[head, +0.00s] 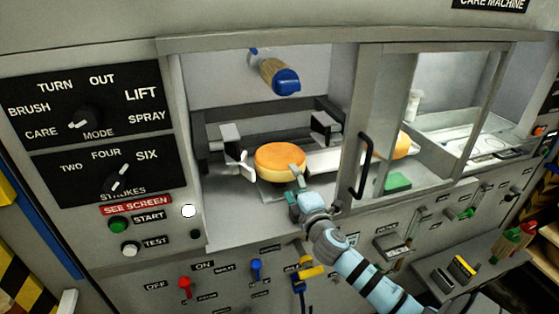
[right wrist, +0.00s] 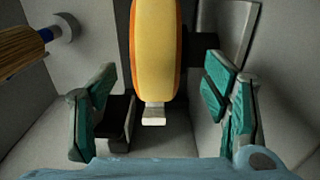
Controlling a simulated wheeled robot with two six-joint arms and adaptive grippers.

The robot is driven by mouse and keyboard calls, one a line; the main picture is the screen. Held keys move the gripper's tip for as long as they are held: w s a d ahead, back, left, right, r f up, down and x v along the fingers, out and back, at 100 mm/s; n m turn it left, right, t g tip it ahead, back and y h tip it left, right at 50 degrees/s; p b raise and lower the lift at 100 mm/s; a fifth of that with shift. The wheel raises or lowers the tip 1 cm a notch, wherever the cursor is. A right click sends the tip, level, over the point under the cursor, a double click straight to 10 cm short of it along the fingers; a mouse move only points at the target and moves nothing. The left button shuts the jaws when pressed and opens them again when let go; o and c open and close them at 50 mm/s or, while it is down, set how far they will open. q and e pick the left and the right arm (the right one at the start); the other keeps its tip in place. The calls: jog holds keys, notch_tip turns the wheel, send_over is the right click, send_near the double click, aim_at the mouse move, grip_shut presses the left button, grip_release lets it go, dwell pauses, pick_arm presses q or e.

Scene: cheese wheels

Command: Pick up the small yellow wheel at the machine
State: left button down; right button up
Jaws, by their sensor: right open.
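The small yellow wheel (head: 280,162), with an orange face, sits in the open bay of the machine, between grey holders. In the right wrist view the wheel (right wrist: 157,50) shows edge-on as a yellow band with orange borders. My right gripper (head: 298,182) reaches into the bay at the near right side of the wheel. In the right wrist view its teal fingers (right wrist: 160,78) stand wide apart, one on each side of the wheel, with gaps visible on both sides. My left gripper is not in view.
A blue-tipped brush (head: 280,78) hangs above the wheel. A sliding door with a black handle (head: 363,165) stands right of the opening, and another yellow wheel (head: 403,144) shows partly behind it. A control panel (head: 95,125) is at the left; levers line the front below.

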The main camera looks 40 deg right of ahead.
aim_at(288, 176)
jog(key=x, duration=0.4)
jog(key=shift+w+a+r, duration=0.1)
jog(key=shift+a+r, duration=0.1)
jog(key=shift+a, duration=0.15)
jog(key=c, duration=0.4)
grip_shut()
jog(key=shift+r, duration=0.1)
